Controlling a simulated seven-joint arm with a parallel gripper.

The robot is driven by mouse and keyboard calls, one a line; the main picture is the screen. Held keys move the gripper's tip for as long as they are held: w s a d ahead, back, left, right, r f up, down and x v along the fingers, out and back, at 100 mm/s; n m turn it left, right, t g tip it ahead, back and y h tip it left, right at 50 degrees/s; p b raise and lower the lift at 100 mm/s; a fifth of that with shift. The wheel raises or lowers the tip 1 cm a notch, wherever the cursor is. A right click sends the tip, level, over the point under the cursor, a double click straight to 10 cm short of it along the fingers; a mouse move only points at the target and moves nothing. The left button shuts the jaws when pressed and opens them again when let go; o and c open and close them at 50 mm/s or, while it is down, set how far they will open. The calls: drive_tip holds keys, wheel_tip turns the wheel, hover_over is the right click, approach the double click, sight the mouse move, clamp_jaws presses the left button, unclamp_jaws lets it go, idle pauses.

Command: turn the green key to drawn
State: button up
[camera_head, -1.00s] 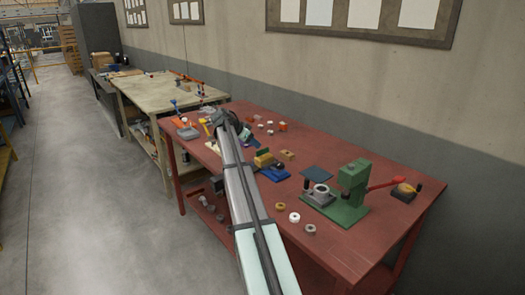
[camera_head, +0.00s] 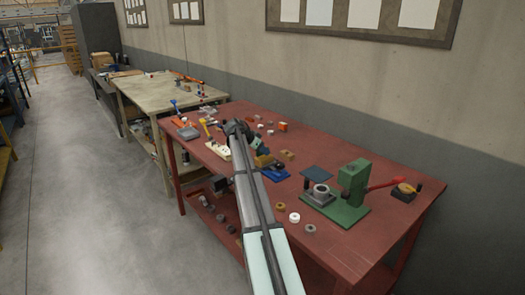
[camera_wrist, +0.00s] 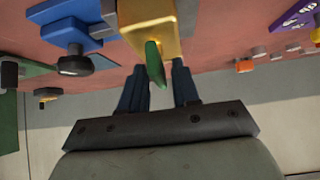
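The green key (camera_wrist: 154,62) sticks out of a yellow block (camera_wrist: 152,22) in the wrist view. My gripper (camera_wrist: 159,68) is open, with one dark finger on each side of the key in the picture. A gap shows between the key and each finger. I cannot tell how deep the key lies between them. In the head view the yellow block (camera_head: 263,160) stands on the red table (camera_head: 330,140), beside the end of my arm. The key is too small or hidden to make out there, and my fingertips are hidden too.
A blue fixture with a black knob (camera_wrist: 75,65) is left of the yellow block in the wrist view. A purple piece (camera_wrist: 298,17) and small orange and grey parts lie to the right. In the head view a green press (camera_head: 352,187) stands at the table's right.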

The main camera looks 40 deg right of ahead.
clamp_jaws()
drive_tip(key=shift+n+t, duration=0.3)
drive_tip(key=shift+o, duration=0.7)
unclamp_jaws()
drive_tip(key=v, duration=1.4)
drive_tip(key=shift+w+f, duration=0.1)
